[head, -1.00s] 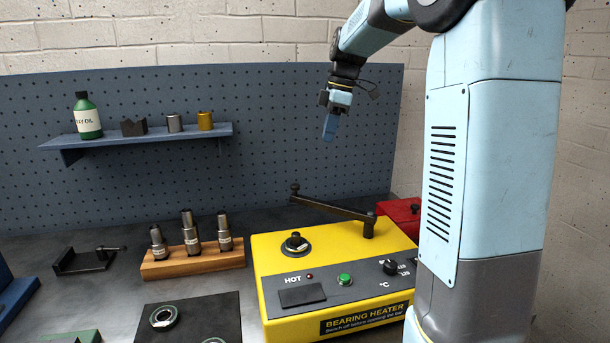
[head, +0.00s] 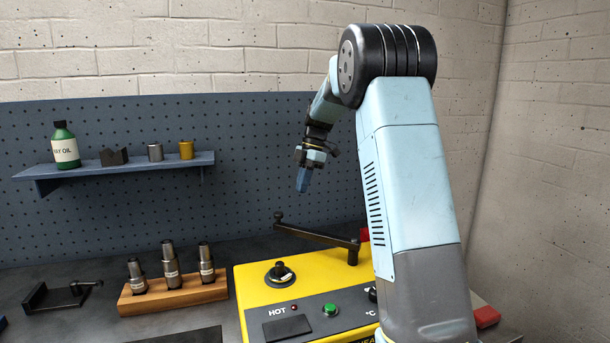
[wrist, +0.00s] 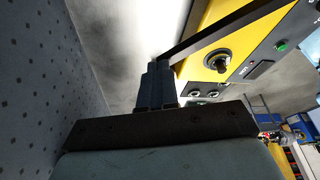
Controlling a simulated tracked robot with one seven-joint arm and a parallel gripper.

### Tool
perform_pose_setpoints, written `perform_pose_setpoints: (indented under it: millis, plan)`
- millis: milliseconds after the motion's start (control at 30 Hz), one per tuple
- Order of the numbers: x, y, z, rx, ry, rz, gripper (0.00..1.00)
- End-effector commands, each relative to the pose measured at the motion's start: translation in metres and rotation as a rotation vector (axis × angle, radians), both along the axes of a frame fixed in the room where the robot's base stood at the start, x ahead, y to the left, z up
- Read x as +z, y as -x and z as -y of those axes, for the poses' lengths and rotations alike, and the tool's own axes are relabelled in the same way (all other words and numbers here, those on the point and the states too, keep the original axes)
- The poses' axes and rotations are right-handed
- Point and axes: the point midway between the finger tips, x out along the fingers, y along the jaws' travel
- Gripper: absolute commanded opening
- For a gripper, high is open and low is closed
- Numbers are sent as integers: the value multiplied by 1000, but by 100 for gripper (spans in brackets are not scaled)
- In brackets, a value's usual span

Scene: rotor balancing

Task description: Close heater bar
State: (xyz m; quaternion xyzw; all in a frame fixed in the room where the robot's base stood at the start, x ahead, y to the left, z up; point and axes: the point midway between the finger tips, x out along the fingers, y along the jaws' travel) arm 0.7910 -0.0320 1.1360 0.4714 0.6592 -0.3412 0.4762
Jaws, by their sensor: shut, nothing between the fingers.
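The yellow bearing heater (head: 255,295) stands on the bench, with a dark heater bar (head: 318,233) above it. The bar pivots on a post at its right end (head: 353,252) and is swung toward the back, clear of the front-left post (head: 280,274). An upright knob (head: 278,217) stands on its free left end. My gripper (head: 302,185) points down, shut and empty, above and slightly right of that knob. In the wrist view my shut fingers (wrist: 158,75) appear beside the bar (wrist: 225,32); I cannot tell whether they touch it.
A wooden block (head: 175,292) with several metal tools stands left of the heater. A blue shelf (head: 120,167) on the pegboard (head: 240,150) holds an oil bottle (head: 65,146) and small parts. A red object (head: 486,316) lies at right, partly behind my arm.

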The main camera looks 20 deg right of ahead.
Motion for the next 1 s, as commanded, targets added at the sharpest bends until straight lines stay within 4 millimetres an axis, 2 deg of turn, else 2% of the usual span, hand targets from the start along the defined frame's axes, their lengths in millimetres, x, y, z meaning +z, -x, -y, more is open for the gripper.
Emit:
perform_pose_setpoints:
  millis: [200,267,400,533,1000]
  plan:
    - [-38,4,-12,0,0,-2,0]
    - [-44,6,-18,1,-1,-1,0]
    - [-45,12,-36,3,0,0,0]
    - [-47,15,-46,0,0,0,0]
    - [-47,17,-49,0,0,0,0]
